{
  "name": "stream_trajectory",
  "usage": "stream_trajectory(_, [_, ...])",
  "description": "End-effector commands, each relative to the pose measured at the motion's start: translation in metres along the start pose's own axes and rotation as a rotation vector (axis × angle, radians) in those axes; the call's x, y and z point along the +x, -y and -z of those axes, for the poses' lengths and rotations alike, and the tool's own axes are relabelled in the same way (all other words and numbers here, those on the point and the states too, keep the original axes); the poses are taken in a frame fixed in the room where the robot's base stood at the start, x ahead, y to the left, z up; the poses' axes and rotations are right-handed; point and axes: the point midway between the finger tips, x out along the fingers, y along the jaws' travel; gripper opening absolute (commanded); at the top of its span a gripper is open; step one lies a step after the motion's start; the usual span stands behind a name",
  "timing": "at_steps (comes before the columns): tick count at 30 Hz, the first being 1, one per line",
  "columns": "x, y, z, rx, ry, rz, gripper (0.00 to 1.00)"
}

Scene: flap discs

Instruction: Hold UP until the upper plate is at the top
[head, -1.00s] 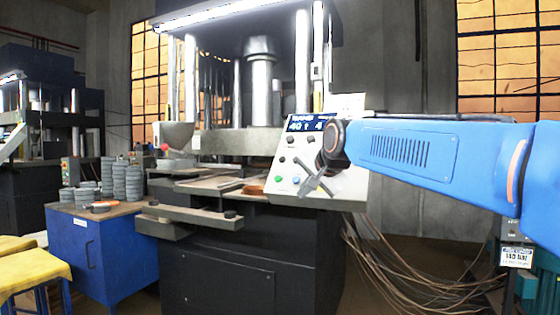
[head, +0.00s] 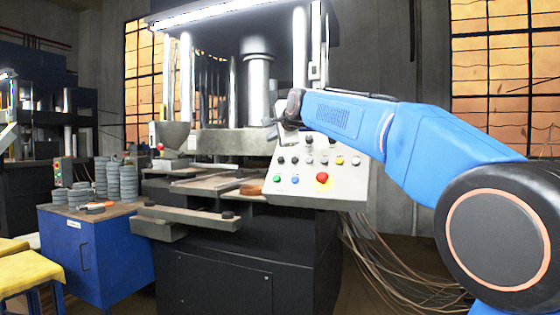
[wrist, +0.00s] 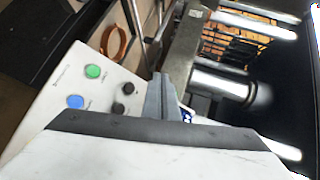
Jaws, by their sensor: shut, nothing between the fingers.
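The press's upper plate (head: 236,143) is a thick grey block below the vertical ram, with a gap above the lower table. The sloped control panel (head: 345,187) carries green (head: 276,178), blue (head: 294,180) and several black buttons, plus a red mushroom button (head: 322,178). The labels are too small to read, so I cannot tell which button is UP. My gripper (head: 273,127) is shut and empty at the panel's upper left edge. In the wrist view, its fingers (wrist: 163,96) lie beside two black buttons (wrist: 123,98); contact cannot be told.
My arm covers the panel's top, including its display. A blue cabinet (head: 88,255) with stacked grey discs (head: 128,182) stands at the left, near a yellow-topped stool (head: 30,270). A brown ring (head: 251,188) lies on the press table.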

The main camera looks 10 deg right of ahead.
Motion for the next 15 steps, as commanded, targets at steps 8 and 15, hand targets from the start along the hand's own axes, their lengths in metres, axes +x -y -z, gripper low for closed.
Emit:
stream_trajectory(8, [0.002,-0.002,0.002,-0.002,-0.001,-0.002,0.0])
stream_trajectory(15, [0.017,-0.014,0.013,-0.002,-0.001,-0.003,0.0])
